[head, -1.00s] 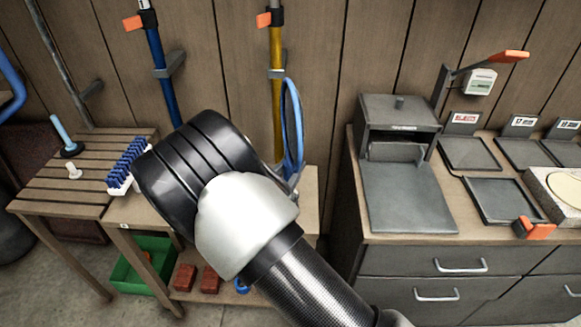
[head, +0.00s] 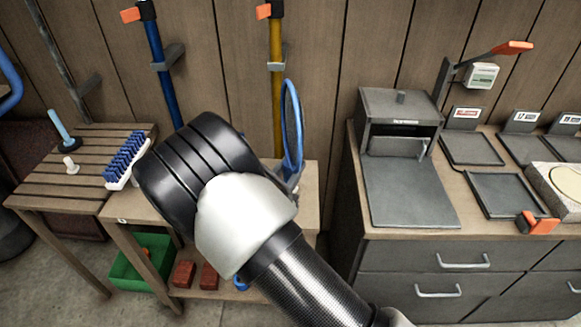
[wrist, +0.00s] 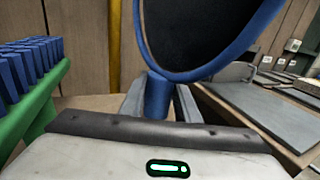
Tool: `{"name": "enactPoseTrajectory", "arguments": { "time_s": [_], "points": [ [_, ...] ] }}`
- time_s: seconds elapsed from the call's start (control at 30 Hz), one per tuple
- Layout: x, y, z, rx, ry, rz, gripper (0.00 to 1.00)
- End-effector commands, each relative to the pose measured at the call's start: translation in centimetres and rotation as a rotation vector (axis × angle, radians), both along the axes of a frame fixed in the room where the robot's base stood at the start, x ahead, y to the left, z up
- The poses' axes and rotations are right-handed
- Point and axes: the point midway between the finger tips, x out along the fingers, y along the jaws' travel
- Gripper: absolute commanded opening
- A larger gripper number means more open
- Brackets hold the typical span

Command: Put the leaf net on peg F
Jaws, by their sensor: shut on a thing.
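The leaf net (head: 291,122), a blue hoop with dark mesh, stands upright beyond my wrist in the head view, seen nearly edge-on. In the wrist view its hoop (wrist: 157,75) fills the upper middle, and its blue handle stub (wrist: 157,98) sits between my fingers. My gripper (wrist: 158,105) is shut on that stub. In the head view my wrist hides most of the gripper. I cannot make out which fitting is peg F; no letter F is readable.
A blue-bristled brush (head: 126,158) lies on the slatted table (head: 60,185) at left. Blue (head: 160,75) and yellow (head: 276,95) poles stand against the plank wall. A grey box (head: 398,120) and trays (head: 470,149) cover the counter at right. A green bin (head: 140,270) stands below.

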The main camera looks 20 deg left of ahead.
Motion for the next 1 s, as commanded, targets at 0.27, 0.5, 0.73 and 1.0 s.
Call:
{"name": "enactPoseTrajectory", "arguments": {
  "time_s": [0.27, 0.5, 0.73, 1.0],
  "points": [
    [0.0, 0.0, 0.0, 0.001, -0.001, 0.0, 0.0],
    [0.0, 0.0, -0.7, 0.0, -0.001, 0.0, 0.0],
    [0.0, 0.0, -1.4, 0.001, -0.001, 0.0, 0.0],
    [0.0, 0.0, -1.5, 0.001, -0.001, 0.0, 0.0]
  ]
}}
